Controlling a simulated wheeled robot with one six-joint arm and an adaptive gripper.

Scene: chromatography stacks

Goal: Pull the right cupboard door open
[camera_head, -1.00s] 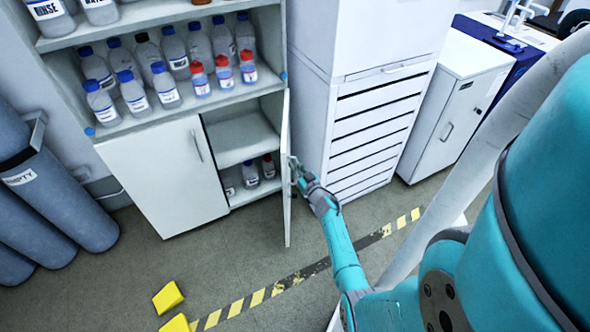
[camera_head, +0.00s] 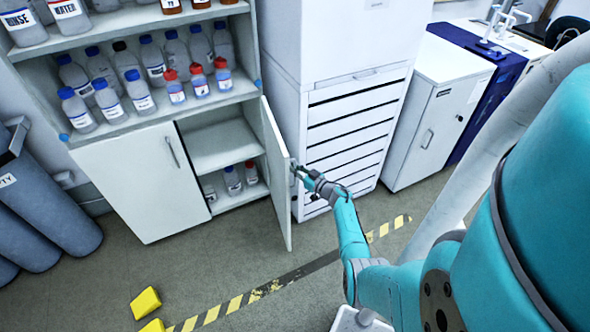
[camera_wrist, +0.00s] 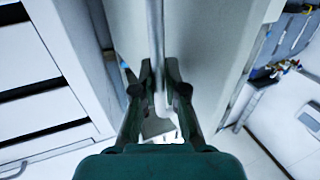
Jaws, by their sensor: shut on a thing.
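The right cupboard door (camera_head: 275,172) stands open, swung outward on its right-hand side, and the compartment behind it is exposed. My gripper (camera_head: 297,170) is at the outer face of this door near its free edge. In the wrist view the door's bar handle (camera_wrist: 155,40) runs down between the fingers, and my gripper (camera_wrist: 160,95) is shut on it. The door panel (camera_wrist: 195,50) fills the middle of that view. The left cupboard door (camera_head: 140,180) is shut. In the head view the handle is mostly hidden by the gripper.
Bottles stand on the shelf (camera_head: 190,112) above and inside the cupboard. A white drawer unit (camera_head: 350,125) stands close to the door's right. Grey cylinders (camera_head: 50,205) stand at the left. Yellow blocks (camera_head: 146,302) and a striped floor line (camera_head: 255,295) lie in front.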

